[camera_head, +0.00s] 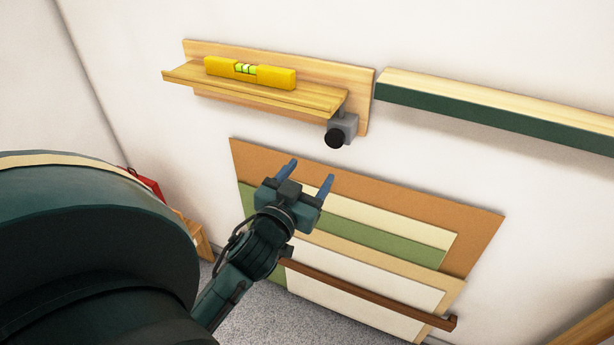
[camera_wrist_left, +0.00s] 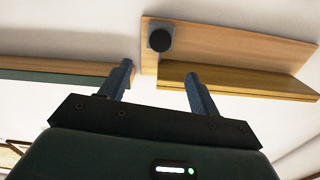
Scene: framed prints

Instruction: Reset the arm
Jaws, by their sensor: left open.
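My left gripper (camera_head: 309,181) is open and empty, with its two blue fingers apart. In the head view it is in front of the leaning boards, below the wooden wall shelf (camera_head: 250,92). A yellow spirit level (camera_head: 249,73) lies on that shelf. A grey bracket with a black knob (camera_head: 336,137) sits at the shelf's right end, above the gripper. In the left wrist view the fingers (camera_wrist_left: 160,85) point toward the shelf (camera_wrist_left: 235,83) and the black knob (camera_wrist_left: 160,40), with nothing between them. My right gripper is not in view.
A long green-fronted wooden ledge (camera_head: 490,110) is on the wall at right. Several flat boards (camera_head: 400,205) lean on the wall, with a brown rail (camera_head: 370,293) across them. A red object (camera_head: 140,182) is partly hidden by my arm at left. Grey floor (camera_head: 290,315) shows below.

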